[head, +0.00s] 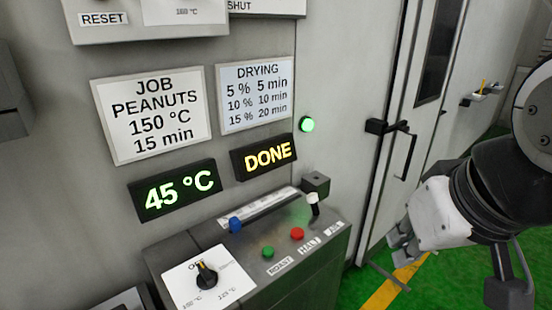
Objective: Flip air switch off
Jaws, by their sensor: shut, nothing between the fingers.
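The air switch (313,202) is a small lever with a white tip at the right end of the sloped control panel, behind the "AIR" label (334,228). The lever stands roughly upright; I cannot tell which setting that is. My gripper (400,248) is to the right of the panel, in front of the door area. It is shut and empty, with its fingers pointing left and down. It is apart from the switch and the panel.
The grey panel (330,262) also carries a red halt button (297,234), a green roast button (268,252), a blue knob (235,225) and a black dial (206,274). Displays read "45 °C" (179,190) and "DONE" (267,156). A green lamp (307,124) is lit. A door handle (405,155) juts out behind.

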